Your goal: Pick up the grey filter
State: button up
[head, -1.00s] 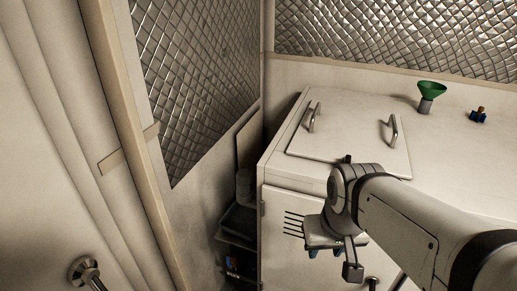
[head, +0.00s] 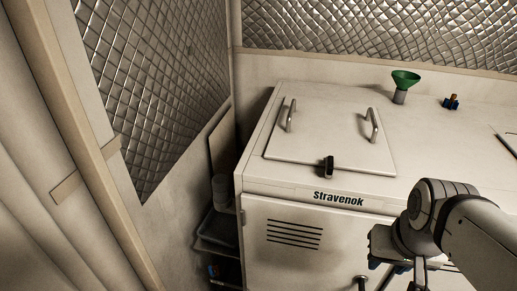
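I cannot single out the grey filter with certainty. A grey cylinder (head: 221,187) stands in the shadowed gap left of the white chiller cabinet, above a dark tray. Another grey cylindrical piece (head: 399,97) sits under a green funnel on the cabinet top. My gripper (head: 398,262) is low at the right, in front of the cabinet's front face, away from both. Its fingers are partly cut off and hard to make out, so I cannot tell whether it is open. I see nothing held in it.
The white cabinet (head: 285,205) has a lid (head: 330,135) with two handles and a black latch (head: 328,167). A dark tray (head: 219,229) fills the narrow gap. Quilted metal walls stand behind and left.

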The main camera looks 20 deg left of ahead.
aim_at(221, 182)
jog(key=z, duration=0.15)
jog(key=k, duration=1)
jog(key=u, duration=0.85)
jog(key=i, duration=1)
jog(key=u, duration=0.05)
